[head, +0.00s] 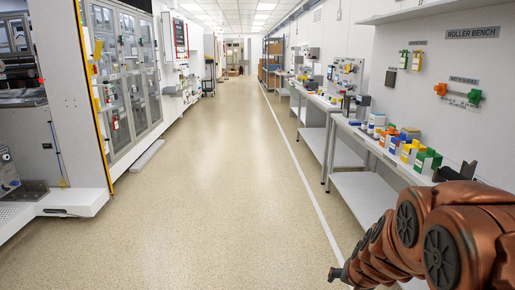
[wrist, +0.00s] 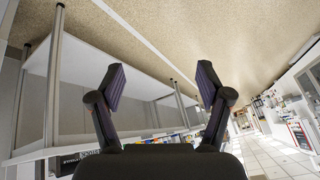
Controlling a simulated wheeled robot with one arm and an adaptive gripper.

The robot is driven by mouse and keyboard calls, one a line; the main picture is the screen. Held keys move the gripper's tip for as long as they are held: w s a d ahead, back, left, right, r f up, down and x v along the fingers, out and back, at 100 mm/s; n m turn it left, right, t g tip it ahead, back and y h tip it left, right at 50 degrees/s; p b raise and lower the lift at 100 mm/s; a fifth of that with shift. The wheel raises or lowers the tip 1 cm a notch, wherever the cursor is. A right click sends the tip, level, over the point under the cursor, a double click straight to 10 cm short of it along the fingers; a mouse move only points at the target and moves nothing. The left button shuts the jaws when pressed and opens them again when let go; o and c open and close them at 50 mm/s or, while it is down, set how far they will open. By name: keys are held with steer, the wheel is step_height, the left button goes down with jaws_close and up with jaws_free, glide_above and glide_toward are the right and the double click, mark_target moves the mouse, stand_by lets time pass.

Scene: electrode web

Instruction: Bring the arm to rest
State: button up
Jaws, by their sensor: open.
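My gripper (wrist: 160,90) shows in the wrist view with its two dark fingers spread apart and nothing between them. Behind the fingers are a white bench shelf and the speckled floor, seen tilted. In the head view my copper-coloured arm is folded at the lower right, in front of the near end of the bench. A small dark end piece of it shows low at the arm's left side; I cannot tell the finger opening from there.
The roller bench (head: 362,140) runs along the right wall with several coloured blocks and holders on it. A wide aisle (head: 235,170) is clear down the middle. Glass-doored cabinets (head: 125,75) and a machine with a white base (head: 75,203) line the left side.

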steer(key=s+a+r+n+g+y+p, duration=0.1)
steer(key=s+a+r+n+g+p, duration=0.1)
steer(key=s+a+r+p, duration=0.35)
steer(key=s+a+r+n+g+y+p, duration=0.1)
steer(key=s+a+r+n+g+p, duration=0.1)
steer(key=s+r, duration=0.7)
steer(key=s+d+r+g+p, duration=0.1)
steer(key=s+r+g+p, duration=0.1)
steer(key=s, duration=0.6)
steer(key=s+r+n+g+h+p, duration=0.1)
steer(key=s+r+p, duration=0.2)
steer(key=s, duration=0.6)
steer(key=shift+s+d+r+g+h+p, duration=0.15)
steer(key=shift+d+r+g+h+p, duration=0.15)
steer(key=shift+d+r+g+p, duration=0.1)
